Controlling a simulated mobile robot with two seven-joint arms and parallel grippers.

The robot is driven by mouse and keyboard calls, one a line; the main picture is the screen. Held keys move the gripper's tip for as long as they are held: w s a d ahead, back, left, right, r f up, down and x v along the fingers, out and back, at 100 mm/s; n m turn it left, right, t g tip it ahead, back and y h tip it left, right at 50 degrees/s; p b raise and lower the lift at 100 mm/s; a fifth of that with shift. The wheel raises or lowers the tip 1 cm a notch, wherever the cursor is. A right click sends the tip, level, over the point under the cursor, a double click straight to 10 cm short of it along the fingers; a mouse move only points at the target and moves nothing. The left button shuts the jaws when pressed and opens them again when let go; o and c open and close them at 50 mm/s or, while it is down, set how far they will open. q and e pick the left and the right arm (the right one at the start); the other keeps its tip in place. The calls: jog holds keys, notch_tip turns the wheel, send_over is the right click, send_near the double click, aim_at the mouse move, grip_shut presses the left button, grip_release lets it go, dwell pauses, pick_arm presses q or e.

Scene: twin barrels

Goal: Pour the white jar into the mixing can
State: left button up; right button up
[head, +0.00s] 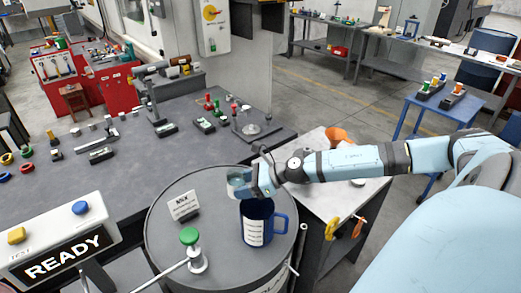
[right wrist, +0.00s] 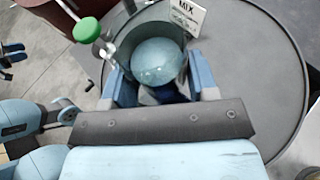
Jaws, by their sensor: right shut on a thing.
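The white jar (head: 238,182), pale and greyish in this light, is held between the fingers of my right gripper (head: 250,186). The gripper is shut on it, above and slightly left of the mixing can. In the right wrist view the jar (right wrist: 158,60) sits between the two fingers (right wrist: 163,85), with a rounded pale blue surface inside its rim. The mixing can (head: 257,226) is a blue mug with a handle on the right and a white marked label. It stands upright on a grey barrel top; the arm hides part of its rim.
The barrel top (head: 215,240) also bears a MIX sign (head: 184,205) and a green-knobbed valve (head: 191,248) left of the can. A READY box (head: 60,250) stands at the lower left. A grey bench with small parts lies behind. The barrel top's front is clear.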

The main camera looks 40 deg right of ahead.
jog(key=d, duration=0.1)
jog(key=s+d+n+g+y, duration=0.1)
jog(key=d, duration=0.1)
jog(key=s+d+f+n, duration=0.1)
jog(key=d, duration=0.1)
jog(key=shift+d+g+y, duration=0.1)
jog(key=shift+g+y, duration=0.2)
jog(key=shift+g, duration=0.1)
jog(key=shift+w+d+f+n+t+b, duration=0.1)
jog(key=shift+w+f+n+t+b, duration=0.15)
jog(key=shift+n+t+b, duration=0.25)
pick_arm(q)
notch_tip(320, 180, down, 10)
jog(key=b, duration=0.9)
jog(key=shift+d+b, duration=0.3)
pick_arm(e)
jog(key=shift+w+d+r+n+t+h, duration=0.25)
jog(key=shift+n+t, duration=0.6)
jog(key=shift+n, duration=0.75)
jog(key=shift+w+d+r+n+t+h, duration=0.1)
jog(key=shift+w+r+n+t+h, duration=0.2)
jog(key=shift+n+t, duration=0.95)
jog(key=shift+w+d+r+n+t+h, duration=0.15)
jog(key=shift+n+t+h, duration=0.3)
jog(key=shift+n, duration=1.5)
